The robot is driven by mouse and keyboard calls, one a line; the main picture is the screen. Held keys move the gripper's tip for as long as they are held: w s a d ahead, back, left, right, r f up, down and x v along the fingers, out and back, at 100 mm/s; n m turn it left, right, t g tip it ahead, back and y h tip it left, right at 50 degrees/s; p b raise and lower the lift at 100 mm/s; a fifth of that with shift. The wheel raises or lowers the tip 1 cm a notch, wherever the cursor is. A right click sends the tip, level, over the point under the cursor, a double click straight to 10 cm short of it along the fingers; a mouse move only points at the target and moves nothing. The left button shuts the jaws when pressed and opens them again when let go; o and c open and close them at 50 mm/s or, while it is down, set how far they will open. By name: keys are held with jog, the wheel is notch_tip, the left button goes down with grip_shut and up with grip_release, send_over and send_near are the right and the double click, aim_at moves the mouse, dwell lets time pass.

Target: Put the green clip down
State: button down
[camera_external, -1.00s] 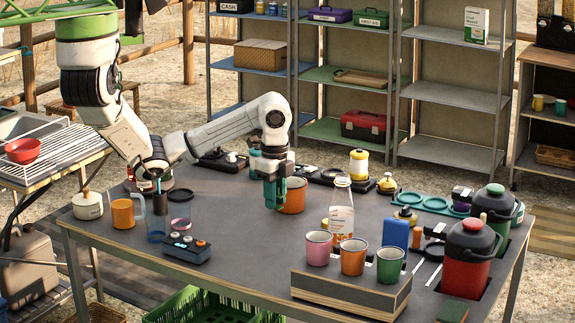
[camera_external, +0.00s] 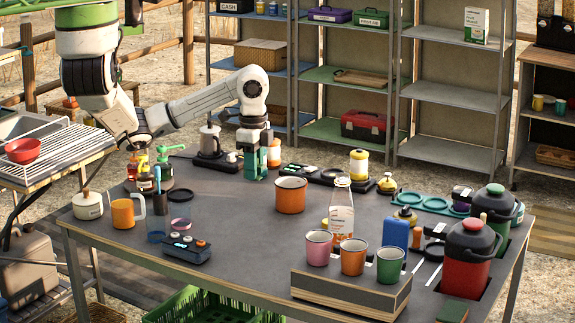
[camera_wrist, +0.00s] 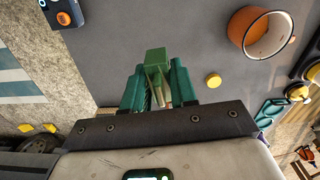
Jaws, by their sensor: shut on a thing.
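The green clip (camera_wrist: 155,62) shows in the wrist view, between the two teal fingers of my gripper (camera_wrist: 155,84). The fingers are shut on it, and its green end sticks out past them over the grey table. In the external view my gripper (camera_external: 255,168) points down near the far edge of the table (camera_external: 225,205), behind and left of the orange pot. The clip is hard to tell from the fingers there. I cannot tell whether the clip touches the tabletop.
The orange pot (camera_external: 291,195) stands right of my gripper; a black tray (camera_external: 325,174) is farther right. In the wrist view a yellow disc (camera_wrist: 213,80) lies close by. The table's middle is clear.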

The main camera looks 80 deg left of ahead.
jog(key=s+a+r+n+p, duration=0.1)
jog(key=a+r+n+p, duration=0.2)
jog(key=a+n, duration=0.95)
jog(key=s+a+f+n+p, duration=0.2)
jog(key=s+a+f, duration=0.1)
jog(key=s+a, duration=0.4)
jog(key=s+a+f+n+p, duration=0.1)
jog(key=s+a+f+n, duration=0.15)
jog(key=s+a, duration=0.5)
jog(key=b, duration=1.4)
send_over(215, 184)
jog(key=f, duration=0.9)
jog(key=shift+s+d, duration=0.1)
jog(key=shift+s, duration=0.1)
jog(key=shift+w+a+f, duration=0.25)
jog(key=shift+w+f, duration=0.05)
jog(key=shift+f, duration=0.35)
jog(key=shift+f+p, duration=0.35)
jog(key=shift+f, duration=1.15)
jog(key=shift+f, duration=0.2)
